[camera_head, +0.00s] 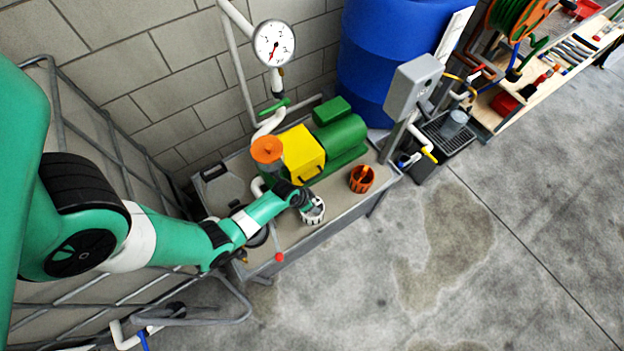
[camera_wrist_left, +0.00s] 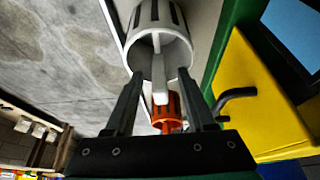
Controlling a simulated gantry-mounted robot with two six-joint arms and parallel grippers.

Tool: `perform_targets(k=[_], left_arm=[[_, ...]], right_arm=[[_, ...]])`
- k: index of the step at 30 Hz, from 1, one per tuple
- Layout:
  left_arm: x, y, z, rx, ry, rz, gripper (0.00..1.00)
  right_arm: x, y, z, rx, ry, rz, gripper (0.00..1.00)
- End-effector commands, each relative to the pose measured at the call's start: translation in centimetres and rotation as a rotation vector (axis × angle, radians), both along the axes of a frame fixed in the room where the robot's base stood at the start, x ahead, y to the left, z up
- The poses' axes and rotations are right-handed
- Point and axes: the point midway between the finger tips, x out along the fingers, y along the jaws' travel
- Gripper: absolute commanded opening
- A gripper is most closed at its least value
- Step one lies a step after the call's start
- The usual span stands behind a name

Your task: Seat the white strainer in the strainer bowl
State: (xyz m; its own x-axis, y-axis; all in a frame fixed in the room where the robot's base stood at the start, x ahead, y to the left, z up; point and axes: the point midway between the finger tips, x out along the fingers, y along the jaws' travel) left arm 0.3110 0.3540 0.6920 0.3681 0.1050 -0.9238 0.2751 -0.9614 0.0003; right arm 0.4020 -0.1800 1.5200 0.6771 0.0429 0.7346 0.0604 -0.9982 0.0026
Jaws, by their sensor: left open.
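The white strainer (camera_head: 314,215), a slotted white basket, stands on the bench near its front edge. In the left wrist view the strainer (camera_wrist_left: 146,42) shows its open rim and a white bar handle pointing toward me. My left gripper (camera_head: 306,203) is at the strainer; in the wrist view its fingers (camera_wrist_left: 159,88) are open, with the handle between them in the picture. I cannot tell whether they touch it. A dark round part (camera_head: 256,236) on the bench, partly hidden by my arm, may be the strainer bowl; its inside is hidden.
An orange slotted basket (camera_head: 361,179) stands farther right on the bench (camera_head: 335,203). Behind are a yellow and green pump (camera_head: 340,140), an orange round top (camera_head: 267,150) and a gauge (camera_head: 274,44). A red-knobbed lever (camera_head: 279,257) is at the front edge.

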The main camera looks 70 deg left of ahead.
Motion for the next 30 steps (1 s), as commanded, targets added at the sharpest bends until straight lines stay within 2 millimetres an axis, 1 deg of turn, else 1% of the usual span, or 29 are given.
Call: perform_targets(k=[5, 6, 8, 12, 15, 30], left_arm=[[0.04, 0.02, 0.04, 0.000, 0.000, 0.000, 0.55], [0.03, 0.02, 0.04, 0.000, 0.000, 0.000, 0.51], [0.03, 0.02, 0.05, 0.000, 0.000, 0.000, 0.41], [0.02, 0.02, 0.04, 0.000, 0.000, 0.000, 0.15], [0.02, 0.02, 0.04, 0.000, 0.000, 0.000, 0.00], [0.01, 0.01, 0.03, 0.000, 0.000, 0.000, 0.00]], right_arm=[[-0.03, 0.00, 0.11, 0.000, -0.001, 0.000, 0.00], [-0.03, 0.00, 0.11, 0.000, -0.001, 0.000, 0.00], [-0.02, 0.00, 0.11, 0.000, -0.001, 0.000, 0.00], [-0.03, 0.00, 0.11, 0.000, -0.001, 0.000, 0.00], [-0.03, 0.00, 0.11, 0.000, -0.001, 0.000, 0.00], [-0.02, 0.00, 0.10, 0.000, -0.001, 0.000, 0.00]])
